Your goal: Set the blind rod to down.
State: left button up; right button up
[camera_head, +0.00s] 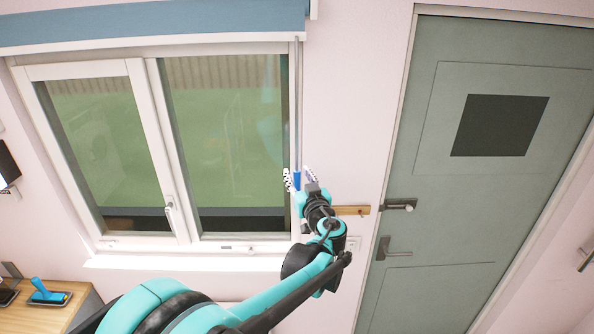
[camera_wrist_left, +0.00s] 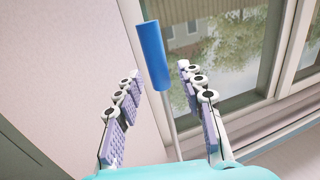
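The blind rod (camera_head: 297,110) is a thin grey rod hanging at the right edge of the window, below the blue blind (camera_head: 150,24) at the top. The rod's blue handle (camera_head: 297,180) is at its lower end. It also shows in the left wrist view as a blue cylinder (camera_wrist_left: 153,55). My left gripper (camera_head: 298,178) is open, with one finger on each side of the handle. In the left wrist view a gap shows between the handle and both fingers (camera_wrist_left: 163,95). My right gripper is not in view.
The window (camera_head: 150,150) with its white frame is behind the rod. A green door (camera_head: 440,230) with dark handles stands at the right. A small wooden strip (camera_head: 352,210) is on the wall beside my left gripper. A wooden desk (camera_head: 55,312) is at the lower left.

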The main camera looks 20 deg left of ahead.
pick_arm(q)
jog(key=shift+w+a, duration=0.35)
jog(key=shift+w, duration=0.2)
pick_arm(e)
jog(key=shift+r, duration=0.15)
pick_arm(q)
jog(key=shift+s, duration=0.1)
jog(key=shift+c, duration=0.3)
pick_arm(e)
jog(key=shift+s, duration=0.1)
